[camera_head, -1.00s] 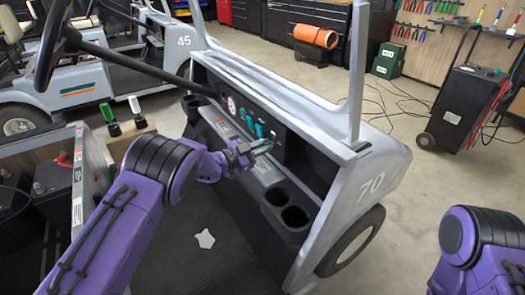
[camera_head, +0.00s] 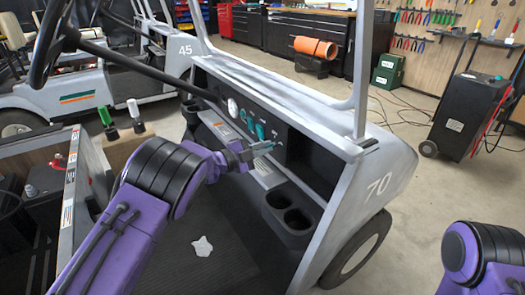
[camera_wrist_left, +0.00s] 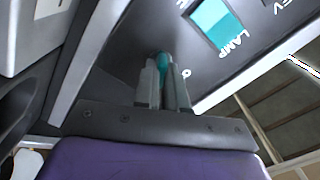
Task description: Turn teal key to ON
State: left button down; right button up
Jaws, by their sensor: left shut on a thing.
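The teal key (camera_wrist_left: 163,61) shows in the left wrist view between the tips of my left gripper (camera_wrist_left: 163,82). The two grey fingers are shut on it, and only its upper end shows. In the head view my left gripper (camera_head: 262,148) is at the cart's dark dashboard (camera_head: 296,154), just below and right of the teal switches (camera_head: 260,130). The key's exact angle and the ON mark cannot be made out. My right gripper is out of view; only part of that arm shows at lower right.
A teal rocker marked LAMP (camera_wrist_left: 215,22) sits close above the key. The cup holders (camera_head: 289,208) stick out below the dashboard at right. The steering wheel (camera_head: 50,40) is at upper left. The cart floor holds a pale scrap (camera_head: 202,246).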

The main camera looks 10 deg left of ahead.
pick_arm(q)
jog(key=shift+d+r, duration=0.1)
jog(key=shift+r, duration=0.05)
jog(key=c, duration=1.4)
grip_release()
jog(key=shift+o, duration=1)
jog(key=shift+w+d, duration=0.15)
jog(key=v, duration=1)
jog(key=shift+s+a, duration=0.2)
jog(key=shift+a, duration=0.05)
